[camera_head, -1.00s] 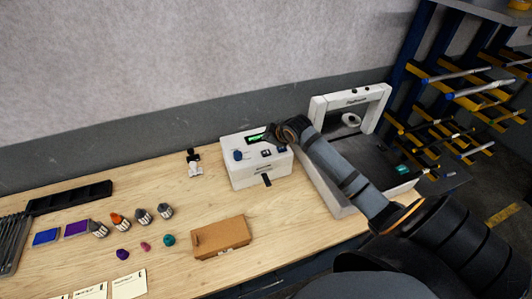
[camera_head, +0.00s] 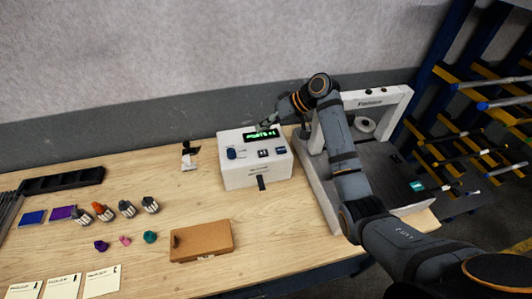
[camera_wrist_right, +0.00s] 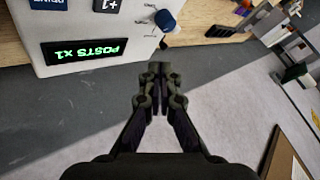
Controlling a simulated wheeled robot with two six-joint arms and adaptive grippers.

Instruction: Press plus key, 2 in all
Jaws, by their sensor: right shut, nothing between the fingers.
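A white box (camera_head: 255,175) with a lit green display (camera_head: 261,134) stands on the bench. The display reads "POSTS x1" upside down in the right wrist view (camera_wrist_right: 84,51). The dark plus key (camera_head: 263,153), marked "+1", also shows at the top edge of the wrist view (camera_wrist_right: 107,4). A second dark key (camera_head: 281,151) sits beside it. My right gripper (camera_wrist_right: 160,70) is shut and empty, apart from the keys. In the head view it is at the box's back edge, behind the display. My left gripper is out of view.
A blue knob (camera_head: 231,153) stands up from the box's left side. A white-framed machine (camera_head: 372,101) stands close on the right. A brown cardboard box (camera_head: 201,241) lies in front.

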